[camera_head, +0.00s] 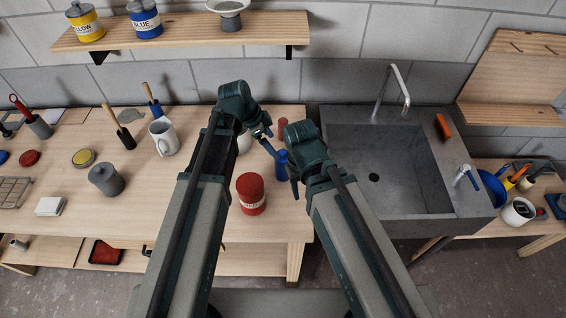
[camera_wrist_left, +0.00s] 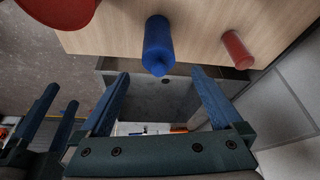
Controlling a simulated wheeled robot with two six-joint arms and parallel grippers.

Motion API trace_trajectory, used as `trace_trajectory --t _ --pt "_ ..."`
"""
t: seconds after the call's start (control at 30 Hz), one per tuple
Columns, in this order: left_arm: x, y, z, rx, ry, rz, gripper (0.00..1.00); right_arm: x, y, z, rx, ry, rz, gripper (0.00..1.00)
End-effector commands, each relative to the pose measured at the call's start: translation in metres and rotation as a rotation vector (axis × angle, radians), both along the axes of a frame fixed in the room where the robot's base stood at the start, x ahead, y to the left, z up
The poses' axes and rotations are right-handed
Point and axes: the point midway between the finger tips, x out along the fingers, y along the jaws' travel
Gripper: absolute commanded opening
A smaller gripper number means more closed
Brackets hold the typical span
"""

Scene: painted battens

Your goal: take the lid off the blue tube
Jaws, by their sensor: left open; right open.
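The blue tube (camera_head: 282,168) stands on the workbench near its right end, beside the sink. In the left wrist view the blue tube (camera_wrist_left: 158,42) shows ahead of my left gripper, with a small nub at its near end; I cannot make out a lid seam. My left gripper (camera_head: 262,132) is open and empty above and behind the tube; its two fingers (camera_wrist_left: 162,98) show apart, not touching it. My right gripper (camera_head: 281,166) is open, its fingers either side of the tube in the head view. In the left wrist view its fingers (camera_wrist_left: 54,112) are clear of the tube.
A red tin (camera_head: 251,195) stands left of the tube, and a small red tube (camera_head: 283,124) behind it. A mug (camera_head: 164,137) and a grey pot (camera_head: 106,180) stand further left. The sink (camera_head: 385,165) is to the right. A wall shelf (camera_head: 190,32) holds tins.

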Motion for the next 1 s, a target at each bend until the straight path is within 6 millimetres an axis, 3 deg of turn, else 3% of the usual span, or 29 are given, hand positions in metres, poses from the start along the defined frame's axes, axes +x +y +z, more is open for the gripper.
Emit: trace_trajectory --t 0.03,0.2,0.63,1.0 --pt "0.001 -0.004 -0.016 0.000 -0.001 -0.002 1.00 0.000 0.000 -0.016 -0.001 0.000 0.002 0.50" --pt "0.003 -0.013 -0.039 0.000 0.000 -0.001 1.00 0.000 0.000 -0.039 -0.001 0.000 0.007 0.50" --pt "0.004 -0.020 -0.051 0.000 -0.001 -0.001 1.00 0.000 0.000 -0.051 -0.002 0.000 0.009 0.50" --pt "0.005 -0.034 -0.093 0.000 0.000 -0.001 1.00 0.000 0.000 -0.093 -0.002 0.000 0.007 0.50"
